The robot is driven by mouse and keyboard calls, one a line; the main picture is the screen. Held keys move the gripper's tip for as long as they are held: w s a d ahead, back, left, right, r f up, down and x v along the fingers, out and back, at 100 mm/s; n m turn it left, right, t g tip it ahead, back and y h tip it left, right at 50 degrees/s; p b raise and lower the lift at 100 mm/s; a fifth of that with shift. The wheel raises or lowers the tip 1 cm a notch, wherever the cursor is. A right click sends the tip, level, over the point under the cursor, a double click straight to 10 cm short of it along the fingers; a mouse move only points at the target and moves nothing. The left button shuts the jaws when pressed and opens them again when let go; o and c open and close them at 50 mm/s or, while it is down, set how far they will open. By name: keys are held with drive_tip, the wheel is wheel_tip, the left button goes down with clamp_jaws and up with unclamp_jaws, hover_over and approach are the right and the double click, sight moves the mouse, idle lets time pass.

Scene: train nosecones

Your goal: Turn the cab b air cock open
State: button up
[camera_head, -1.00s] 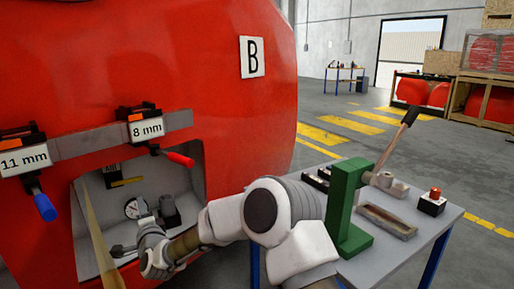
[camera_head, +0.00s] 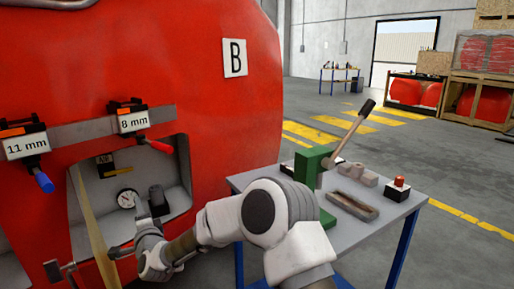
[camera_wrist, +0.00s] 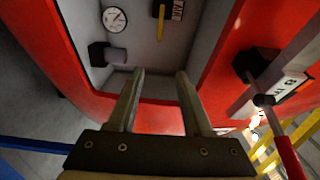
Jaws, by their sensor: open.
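The red cab nosecone (camera_head: 215,130) bears a white sign with the letter B (camera_head: 235,58). Inside its grey recess is the air cock (camera_head: 116,172), a yellow and black handle below an AIR label (camera_head: 104,160). In the wrist view, the air cock's yellow handle (camera_wrist: 160,22) shows at the top, beside the AIR label (camera_wrist: 178,10). My gripper (camera_wrist: 160,73) is open and empty, with its fingers pointing toward the recess and apart from the handle.
A gauge (camera_head: 127,198) and a dark block (camera_head: 158,199) sit in the recess. Clamps labelled 8 mm (camera_head: 133,121) and 11 mm (camera_head: 27,146) hang on a bar above. A workbench (camera_head: 375,222) with a green stand (camera_head: 309,165) stands right of my arm.

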drive_tip(key=s+d+r+n+g+h, duration=0.2)
drive_tip(key=s+d+r+n, duration=0.15)
drive_tip(key=d, duration=0.55)
drive_tip(key=s+d+r+n+g+h, duration=0.1)
drive_tip(key=s+d+r+n, duration=0.25)
drive_tip(key=d, duration=0.55)
drive_tip(key=s+d+r+n+g+h, duration=0.2)
drive_tip(key=s+d+r+n, duration=0.15)
drive_tip(key=d, duration=0.45)
drive_tip(key=s+d+f+n+g+h, duration=0.1)
drive_tip(key=s+d+g+h, duration=0.1)
drive_tip(key=s+d, duration=0.95)
drive_tip(key=s+d+f+g+h, duration=0.2)
drive_tip(key=s+d+h, duration=0.1)
drive_tip(key=s+d, duration=0.85)
wheel_tip(320, 180, up, 19)
drive_tip(key=s+a+p, duration=0.1)
drive_tip(key=a+p, duration=0.1)
drive_tip(key=p, duration=1.7)
drive_tip(key=shift+s+g, duration=0.3)
drive_tip(key=shift+s, duration=0.05)
drive_tip(key=shift+a, duration=0.1)
